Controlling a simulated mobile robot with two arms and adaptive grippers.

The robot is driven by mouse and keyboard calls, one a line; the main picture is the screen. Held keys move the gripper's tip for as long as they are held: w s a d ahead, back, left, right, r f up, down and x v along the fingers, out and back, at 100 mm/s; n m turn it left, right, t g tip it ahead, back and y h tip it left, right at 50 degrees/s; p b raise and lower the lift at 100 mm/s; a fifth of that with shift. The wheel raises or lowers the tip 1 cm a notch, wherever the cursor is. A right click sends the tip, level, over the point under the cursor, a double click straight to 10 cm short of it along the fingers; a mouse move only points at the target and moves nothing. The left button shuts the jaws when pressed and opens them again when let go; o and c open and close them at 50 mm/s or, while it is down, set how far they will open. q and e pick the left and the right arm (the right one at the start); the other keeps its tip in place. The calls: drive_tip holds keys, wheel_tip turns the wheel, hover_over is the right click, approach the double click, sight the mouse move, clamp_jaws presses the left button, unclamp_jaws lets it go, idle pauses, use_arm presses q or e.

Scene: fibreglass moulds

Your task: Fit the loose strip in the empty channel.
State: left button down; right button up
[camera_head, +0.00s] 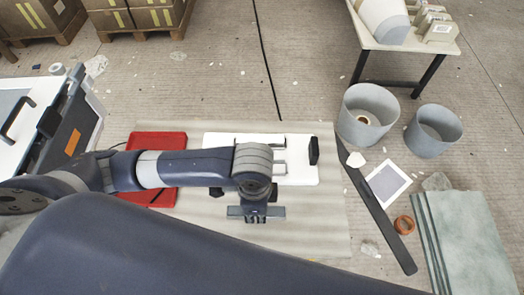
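A white board (300,175) with narrow slots or strips lies on the pale mat below my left arm. A black block (313,151) stands at its right end. My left gripper (256,213) hangs over the board's front edge and the mat. A grey crosswise bar shows at it; I cannot tell whether this is the fingers or a held strip. My wrist and forearm hide part of the board, so the empty channel cannot be made out for certain. A long dark strip (378,210) lies at the mat's right edge. My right gripper is not in view.
A red board (162,139) lies left of the white one. Two grey buckets (368,108) (432,132), an orange ring (404,224) and greenish sheets (468,250) stand or lie to the right. A table (402,40) is at the back right. The mat (315,222) is bare at front right.

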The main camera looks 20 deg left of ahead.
use_arm(q)
drive_tip(key=w+a, duration=0.1)
drive_tip(key=w, duration=0.3)
drive_tip(key=w+a+p, duration=0.1)
drive_tip(key=w, duration=0.3)
drive_tip(key=w+a, duration=0.1)
drive_tip(key=w, duration=0.3)
drive_tip(key=shift+f, duration=0.3)
drive_tip(key=w, duration=0.2)
drive_tip(key=shift+w+a+f, duration=0.2)
drive_tip(key=shift+w+a, duration=0.25)
drive_tip(key=shift+w, duration=0.15)
wheel_tip(320, 180, down, 3)
drive_tip(key=shift+w+f+p, duration=0.1)
drive_tip(key=shift+w+p, duration=0.05)
drive_tip(key=shift+p, duration=0.4)
drive_tip(key=shift+f, duration=0.35)
drive_tip(key=c, duration=1.4)
unclamp_jaws()
drive_tip(key=shift+o, duration=0.4)
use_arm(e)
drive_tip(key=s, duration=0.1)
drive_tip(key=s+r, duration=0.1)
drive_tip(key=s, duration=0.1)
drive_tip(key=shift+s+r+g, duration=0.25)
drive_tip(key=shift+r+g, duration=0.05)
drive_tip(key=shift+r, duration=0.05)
